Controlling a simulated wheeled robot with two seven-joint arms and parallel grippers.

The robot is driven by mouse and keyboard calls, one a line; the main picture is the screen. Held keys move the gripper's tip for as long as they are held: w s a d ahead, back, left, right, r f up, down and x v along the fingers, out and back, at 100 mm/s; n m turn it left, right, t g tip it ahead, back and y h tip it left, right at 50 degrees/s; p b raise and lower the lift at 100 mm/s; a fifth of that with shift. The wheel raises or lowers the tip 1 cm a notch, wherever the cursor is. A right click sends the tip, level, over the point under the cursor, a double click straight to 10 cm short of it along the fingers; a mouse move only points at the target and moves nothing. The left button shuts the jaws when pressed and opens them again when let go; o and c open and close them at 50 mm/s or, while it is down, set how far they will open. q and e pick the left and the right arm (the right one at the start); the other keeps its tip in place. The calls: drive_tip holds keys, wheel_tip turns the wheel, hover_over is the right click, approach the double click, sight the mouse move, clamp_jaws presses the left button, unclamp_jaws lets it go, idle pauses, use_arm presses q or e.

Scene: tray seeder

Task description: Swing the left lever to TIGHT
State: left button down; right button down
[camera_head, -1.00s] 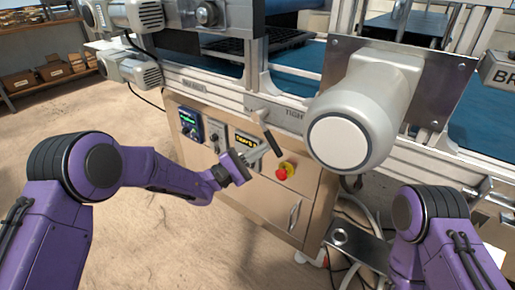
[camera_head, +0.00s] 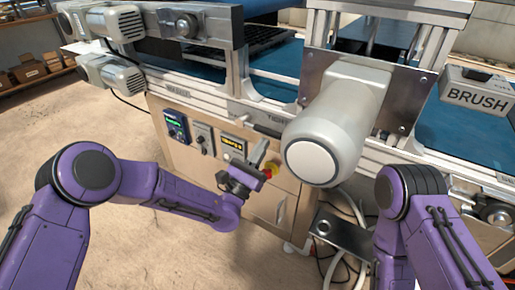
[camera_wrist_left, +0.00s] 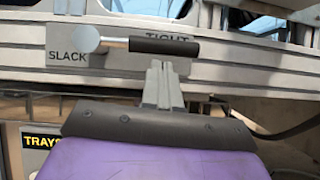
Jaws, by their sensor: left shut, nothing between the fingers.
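The left lever has a black grip (camera_wrist_left: 163,46) on a metal rod from a round pivot (camera_wrist_left: 87,38). In the left wrist view it lies nearly level, pointing right, its grip partly covering the lower edge of the TIGHT label (camera_wrist_left: 170,37). The SLACK label (camera_wrist_left: 68,56) is below left of the pivot. In the head view the lever (camera_head: 262,128) lies along the machine's rail. My left gripper (camera_head: 262,147) is shut and empty, just below the grip; in the wrist view its fingertips (camera_wrist_left: 160,66) are close under it. Contact cannot be told. My right gripper is out of view.
A control cabinet (camera_head: 171,148) with displays and a red button (camera_head: 269,172) is behind and below my left gripper. A large grey motor (camera_head: 335,115) juts out right of the lever. A BRUSH box (camera_head: 478,95) is at far right. Floor at left is clear.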

use_arm(q)
drive_tip(key=shift+s+d+r+n+t+y, duration=0.1)
drive_tip(key=shift+r+n+t+y, duration=0.2)
drive_tip(key=shift+n, duration=0.25)
drive_tip(key=shift+d+r+n+t+y, duration=0.1)
drive_tip(key=shift+n+t+y, duration=0.1)
drive_tip(key=shift+n+y, duration=0.3)
